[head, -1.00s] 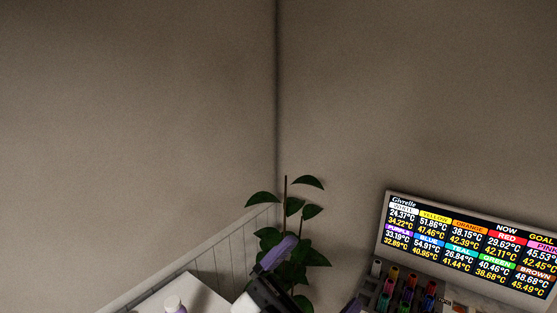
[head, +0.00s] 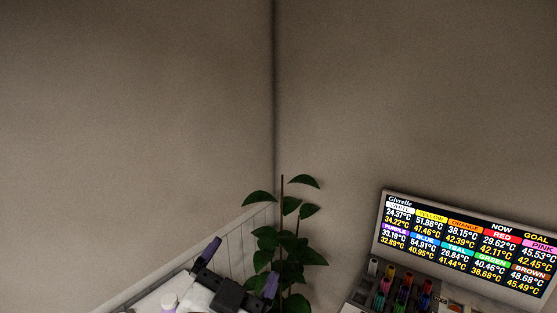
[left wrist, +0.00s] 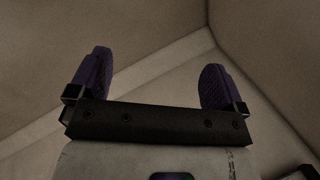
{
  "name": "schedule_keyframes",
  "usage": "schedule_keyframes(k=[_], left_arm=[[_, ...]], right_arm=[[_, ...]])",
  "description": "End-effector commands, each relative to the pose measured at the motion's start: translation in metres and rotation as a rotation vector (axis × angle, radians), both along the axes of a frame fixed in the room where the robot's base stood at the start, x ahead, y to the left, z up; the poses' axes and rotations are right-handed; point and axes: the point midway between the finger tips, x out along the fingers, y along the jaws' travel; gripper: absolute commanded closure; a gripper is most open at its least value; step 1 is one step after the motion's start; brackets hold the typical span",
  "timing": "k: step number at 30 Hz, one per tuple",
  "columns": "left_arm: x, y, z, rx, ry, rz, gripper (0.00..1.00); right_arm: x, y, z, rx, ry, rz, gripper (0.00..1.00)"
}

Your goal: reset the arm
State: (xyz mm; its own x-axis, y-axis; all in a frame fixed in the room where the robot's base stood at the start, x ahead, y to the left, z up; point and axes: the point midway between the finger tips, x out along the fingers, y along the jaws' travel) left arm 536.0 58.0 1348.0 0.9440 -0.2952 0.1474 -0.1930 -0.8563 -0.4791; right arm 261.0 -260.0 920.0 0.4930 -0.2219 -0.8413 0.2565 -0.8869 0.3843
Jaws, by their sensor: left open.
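My left gripper (head: 239,268) is at the bottom of the head view, with purple fingers spread wide on a black bar. It is raised and appears in front of the white surface and the plant. In the left wrist view the same gripper (left wrist: 156,82) is open, with nothing between its fingers. My right gripper does not show in either view.
A leafy plant (head: 288,240) stands in the room's corner, close to my left gripper in the picture. A lit temperature display (head: 470,245) is at the right, above a rack of coloured items (head: 402,288).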

Motion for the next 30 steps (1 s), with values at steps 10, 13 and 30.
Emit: schedule_keyframes(k=[10,13,30], left_arm=[[-0.031,0.082,-0.135,-0.057,0.481,0.177,0.04],[-0.051,0.101,-0.184,-0.093,0.613,0.213,0.04],[-0.237,0.16,-0.417,-0.142,1.257,0.408,0.04]], right_arm=[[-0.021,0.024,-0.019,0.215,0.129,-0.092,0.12],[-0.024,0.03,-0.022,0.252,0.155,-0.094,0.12],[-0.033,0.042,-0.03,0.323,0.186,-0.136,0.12]])
